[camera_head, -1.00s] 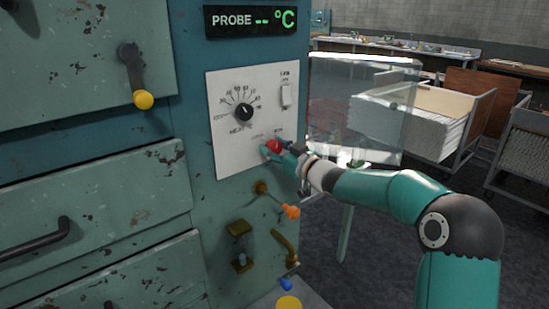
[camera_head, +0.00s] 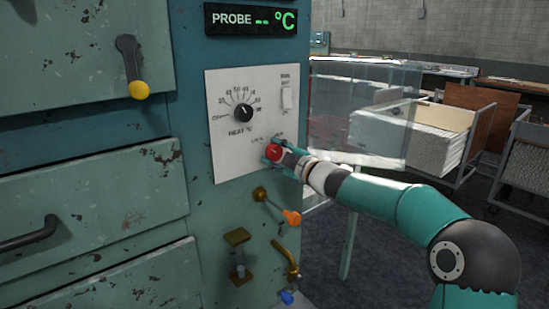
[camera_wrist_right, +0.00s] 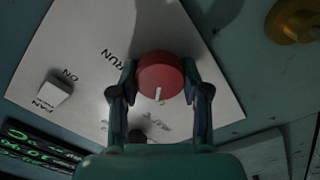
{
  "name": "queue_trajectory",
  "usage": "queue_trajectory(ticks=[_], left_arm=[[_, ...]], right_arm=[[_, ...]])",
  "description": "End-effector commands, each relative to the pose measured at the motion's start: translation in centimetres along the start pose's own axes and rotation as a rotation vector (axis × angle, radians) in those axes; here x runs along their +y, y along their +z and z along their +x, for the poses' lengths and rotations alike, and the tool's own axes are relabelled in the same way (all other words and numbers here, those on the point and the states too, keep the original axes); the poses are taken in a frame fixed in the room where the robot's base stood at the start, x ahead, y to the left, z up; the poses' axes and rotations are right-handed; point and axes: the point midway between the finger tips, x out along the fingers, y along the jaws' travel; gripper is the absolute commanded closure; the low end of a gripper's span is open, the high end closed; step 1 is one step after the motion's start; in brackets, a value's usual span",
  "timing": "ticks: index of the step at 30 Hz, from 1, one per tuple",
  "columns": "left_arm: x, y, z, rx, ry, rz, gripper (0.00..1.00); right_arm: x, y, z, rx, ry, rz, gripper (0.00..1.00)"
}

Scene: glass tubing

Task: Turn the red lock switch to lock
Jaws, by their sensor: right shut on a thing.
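The red lock switch (camera_head: 273,152) is a round knob low on the white control panel (camera_head: 226,160). In the right wrist view the red knob (camera_wrist_right: 160,72) carries a white pointer line. That line points toward the bottom of the picture, near a second label that is partly hidden; the word RUN lies to the knob's upper left. My right gripper (camera_head: 274,154) is shut on the knob, with one finger on each side, and it also shows in the right wrist view (camera_wrist_right: 161,82). My left gripper is not in view.
The heat dial (camera_head: 243,112) and a white fan switch (camera_head: 287,97) sit above on the panel. An orange-tipped valve (camera_head: 291,217) and a brass pipe (camera_head: 286,259) stick out below. A clear guard (camera_head: 365,110) stands behind my right arm.

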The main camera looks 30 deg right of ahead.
Motion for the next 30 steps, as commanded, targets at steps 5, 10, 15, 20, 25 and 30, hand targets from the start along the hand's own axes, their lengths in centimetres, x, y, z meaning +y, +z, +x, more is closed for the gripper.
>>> queue_trajectory(ticks=[5, 10, 15, 20, 25, 30], left_arm=[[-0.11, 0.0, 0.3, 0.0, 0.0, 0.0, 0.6], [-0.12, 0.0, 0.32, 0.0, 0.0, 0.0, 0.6], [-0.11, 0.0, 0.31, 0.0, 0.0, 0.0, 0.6], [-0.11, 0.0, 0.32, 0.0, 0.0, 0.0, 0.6], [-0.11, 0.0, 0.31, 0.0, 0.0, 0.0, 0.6], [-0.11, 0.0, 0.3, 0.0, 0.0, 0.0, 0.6]], right_arm=[[-0.38, 0.1, 0.05, -0.001, -0.006, -0.041, 0.88], [-0.42, 0.07, 0.06, -0.001, -0.008, -0.053, 0.88], [-0.46, 0.07, 0.07, -0.001, -0.009, -0.054, 0.88], [-0.51, 0.07, 0.08, 0.0, -0.009, -0.053, 0.47], [-0.38, 0.05, 0.07, 0.0, -0.007, -0.052, 0.28], [-0.25, 0.02, 0.04, 0.0, -0.004, -0.052, 0.28]])
